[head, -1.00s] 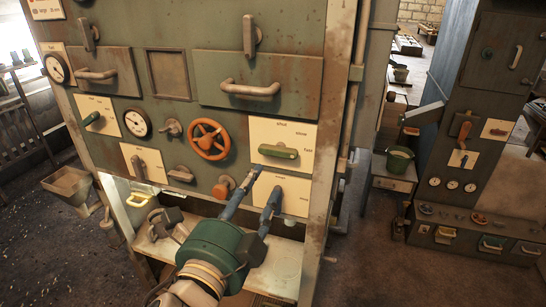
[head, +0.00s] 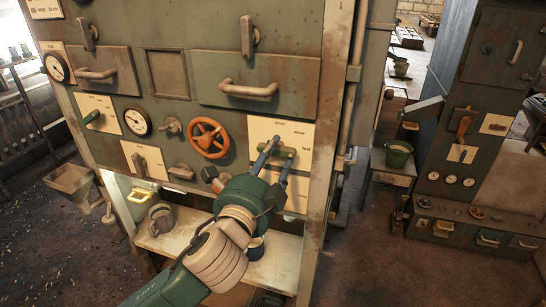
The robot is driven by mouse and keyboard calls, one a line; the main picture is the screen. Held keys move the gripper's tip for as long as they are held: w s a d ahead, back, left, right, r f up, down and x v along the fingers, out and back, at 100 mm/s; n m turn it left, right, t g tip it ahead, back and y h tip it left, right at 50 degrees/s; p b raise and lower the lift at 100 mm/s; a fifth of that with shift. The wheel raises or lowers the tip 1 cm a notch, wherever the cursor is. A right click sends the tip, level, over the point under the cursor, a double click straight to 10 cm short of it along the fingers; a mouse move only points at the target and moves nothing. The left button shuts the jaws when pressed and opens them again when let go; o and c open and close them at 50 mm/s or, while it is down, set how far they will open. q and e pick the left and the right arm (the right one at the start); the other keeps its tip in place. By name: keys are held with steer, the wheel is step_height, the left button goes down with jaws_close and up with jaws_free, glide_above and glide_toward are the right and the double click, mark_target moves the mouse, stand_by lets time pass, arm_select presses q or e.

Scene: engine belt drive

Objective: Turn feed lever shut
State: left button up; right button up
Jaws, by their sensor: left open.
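A green lever (head: 289,153) sits on a cream plate (head: 303,133) on the front of the green cabinet. The plate reads shut at the top, slow at upper right and fast at right. The lever lies about level, its free end towards fast. My left gripper (head: 279,145) is open, its two blue fingers reaching up to the lever, one on its left part and one nearer its middle. The fingers cover part of the lever, and I cannot tell whether they touch it. My right gripper is not in view.
An orange handwheel (head: 208,138) is left of the plate. A drawer handle (head: 249,90) juts out above it. Below, a shelf (head: 283,262) holds a grey mug (head: 161,219) and a dark blue mug (head: 257,247).

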arm_select(q)
steer(key=shift+c, duration=0.5)
steer(key=c, duration=0.9)
jaws_close()
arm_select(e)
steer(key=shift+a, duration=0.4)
